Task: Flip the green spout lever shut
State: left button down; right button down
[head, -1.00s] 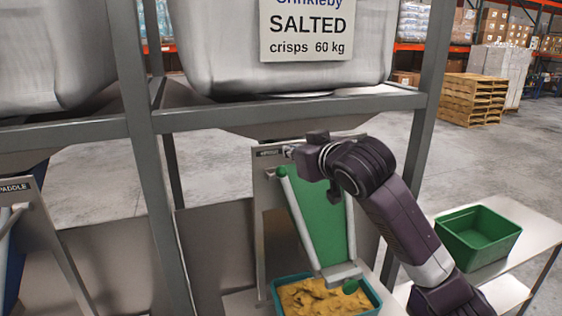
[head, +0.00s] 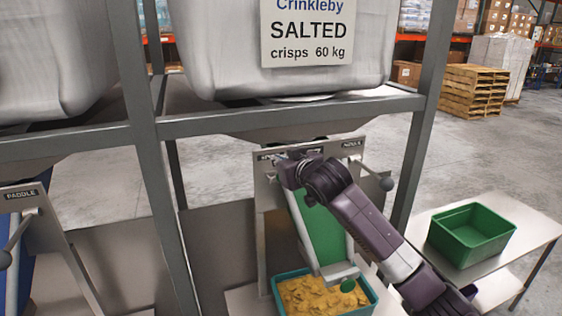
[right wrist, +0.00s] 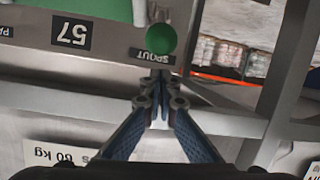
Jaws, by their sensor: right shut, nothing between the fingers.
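The green spout chute (head: 322,235) slopes down from a metal panel under the crisps hopper to a teal-rimmed crate of crisps (head: 322,297). A green round knob (right wrist: 161,38) sits beside the SPOUT label (right wrist: 153,56) in the right wrist view. In the head view my gripper hides that spot. My right gripper (head: 283,158) is shut and empty at the panel's upper left. In the right wrist view its fingertips (right wrist: 157,76) are together, close to the knob; contact cannot be told. My left gripper is not in view.
A dark-knobbed lever (head: 386,183) sticks out at the panel's right. Grey frame posts (head: 152,150) stand on both sides. An empty green crate (head: 472,232) sits on a bench at right. A PADDLE station (head: 22,194) is at far left.

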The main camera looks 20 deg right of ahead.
jog(key=shift+s+d+f+p, duration=0.35)
jog(key=shift+s+f+p, duration=0.05)
jog(key=shift+s+f, duration=0.4)
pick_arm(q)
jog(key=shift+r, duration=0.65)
pick_arm(e)
jog(key=shift+w+a, duration=0.1)
jog(key=shift+f, duration=0.1)
